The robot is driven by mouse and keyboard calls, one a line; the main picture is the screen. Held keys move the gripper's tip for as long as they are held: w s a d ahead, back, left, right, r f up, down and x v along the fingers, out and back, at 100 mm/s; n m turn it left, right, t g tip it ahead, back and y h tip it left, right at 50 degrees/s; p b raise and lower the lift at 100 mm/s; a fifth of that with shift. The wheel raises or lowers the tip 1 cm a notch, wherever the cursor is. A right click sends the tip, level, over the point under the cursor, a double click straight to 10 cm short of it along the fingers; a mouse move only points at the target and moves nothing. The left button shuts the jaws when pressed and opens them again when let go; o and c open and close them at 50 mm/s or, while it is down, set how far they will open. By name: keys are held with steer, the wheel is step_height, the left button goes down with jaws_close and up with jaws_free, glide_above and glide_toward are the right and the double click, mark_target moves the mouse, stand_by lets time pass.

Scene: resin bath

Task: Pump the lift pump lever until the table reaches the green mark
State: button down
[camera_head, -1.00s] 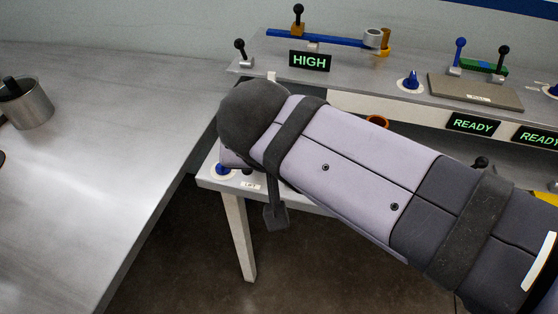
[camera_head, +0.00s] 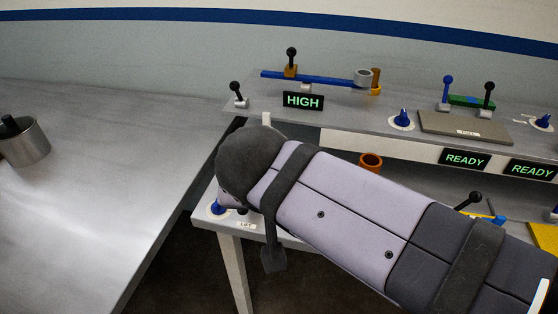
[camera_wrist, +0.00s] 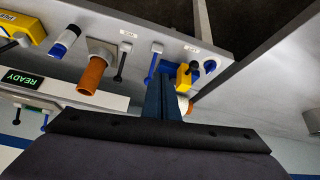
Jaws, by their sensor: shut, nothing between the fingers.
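In the wrist view my gripper (camera_wrist: 161,82) is shut and empty, its dark blue fingers together. A yellow block with a dark lever-like part (camera_wrist: 187,75) is close to the right of the fingertips; I cannot tell whether they touch. A small label (camera_wrist: 191,48) and a blue knob (camera_wrist: 210,66) are just beyond it. In the head view a LIFT label (camera_head: 246,226) is on the near edge of the white bench, next to a blue knob (camera_head: 217,208). My arm covers most of that bench and hides the pump lever there. I cannot make out the lift table or a green mark.
A HIGH sign (camera_head: 303,101) stands on the back shelf, below a blue beam (camera_head: 312,78). READY signs (camera_head: 464,159) are to the right. An orange cylinder (camera_wrist: 95,72) and a blue lever (camera_wrist: 153,62) stand near my fingers. A metal pot (camera_head: 24,143) is on the left table.

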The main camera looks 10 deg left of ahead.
steer(key=w+d+f+m+g+h+p, duration=0.1)
steer(key=w+d+m+g+h+p, duration=0.2)
steer(key=w+p, duration=0.5)
steer(key=w+d+f+m+g+h+p, duration=0.1)
steer(key=w+d+f+m+g+p, duration=0.1)
steer(key=w+d+p, duration=0.45)
steer(key=w+a+r+y+p, duration=0.1)
steer(key=w+a+r+y, duration=0.1)
steer(key=w+a, duration=0.4)
steer(key=a+r, duration=0.1)
steer(key=a, duration=0.2)
steer(key=shift+w+r+n, duration=0.3)
steer(key=shift+w, duration=0.05)
steer(key=shift+y, duration=0.3)
